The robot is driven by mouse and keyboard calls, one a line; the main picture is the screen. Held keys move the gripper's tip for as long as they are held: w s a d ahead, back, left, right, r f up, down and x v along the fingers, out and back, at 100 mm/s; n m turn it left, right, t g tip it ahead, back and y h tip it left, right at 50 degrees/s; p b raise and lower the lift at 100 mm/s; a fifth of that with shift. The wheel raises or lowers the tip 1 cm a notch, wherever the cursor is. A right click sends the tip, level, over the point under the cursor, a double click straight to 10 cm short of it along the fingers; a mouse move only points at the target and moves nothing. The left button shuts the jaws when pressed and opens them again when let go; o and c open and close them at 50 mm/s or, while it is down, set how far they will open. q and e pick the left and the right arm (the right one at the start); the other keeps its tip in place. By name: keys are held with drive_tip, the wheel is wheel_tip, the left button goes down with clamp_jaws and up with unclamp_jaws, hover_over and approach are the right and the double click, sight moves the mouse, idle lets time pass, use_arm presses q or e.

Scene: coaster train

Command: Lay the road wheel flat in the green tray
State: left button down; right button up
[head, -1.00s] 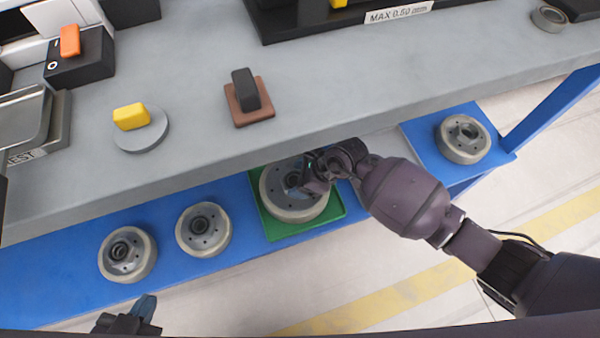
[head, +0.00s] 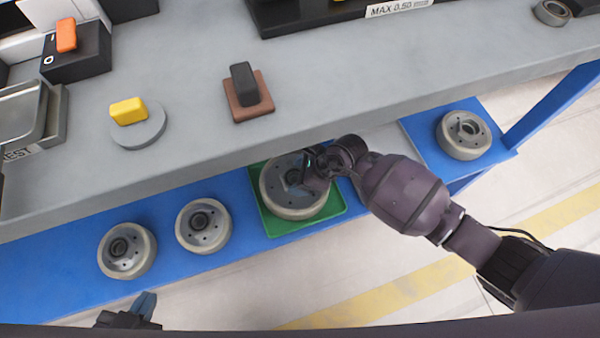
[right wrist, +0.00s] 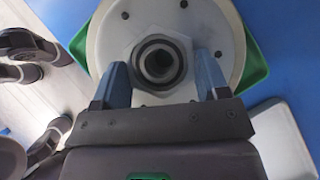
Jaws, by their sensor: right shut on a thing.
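The road wheel (head: 284,205), a pale grey disc with a dark hub, lies in or just over the green tray (head: 278,229) on the blue lower shelf. It looks about level; the arm hides whether its underside touches the tray floor. My right gripper (head: 306,178) is at the wheel's centre. In the right wrist view its blue fingers (right wrist: 165,78) are on either side of the hub of the wheel (right wrist: 225,25), shut on it. The tray's green edge (right wrist: 255,62) shows beyond the wheel. My left gripper (head: 140,308) is at the bottom left, away from the wheel; its jaw gap is unclear.
Two similar wheels stand on the shelf to the left, one near (head: 203,228) and one farther left (head: 127,252). Another wheel (head: 464,135) is at the right. The grey bench top (head: 200,100) overhangs the shelf behind the tray.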

drive_tip(key=shift+w+a+r, duration=0.15)
drive_tip(key=shift+w+r, duration=0.05)
drive_tip(key=shift+w, duration=0.05)
idle(0.4)
drive_tip(key=o, duration=1.4)
drive_tip(key=shift+c, duration=0.2)
drive_tip(key=o, duration=0.4)
drive_tip(key=shift+s+f, duration=0.1)
drive_tip(key=shift+f, duration=0.05)
drive_tip(key=shift+o, duration=0.2)
drive_tip(key=shift+s+d+f, duration=0.25)
drive_tip(key=shift+d+f, duration=0.05)
drive_tip(key=shift+f, duration=0.15)
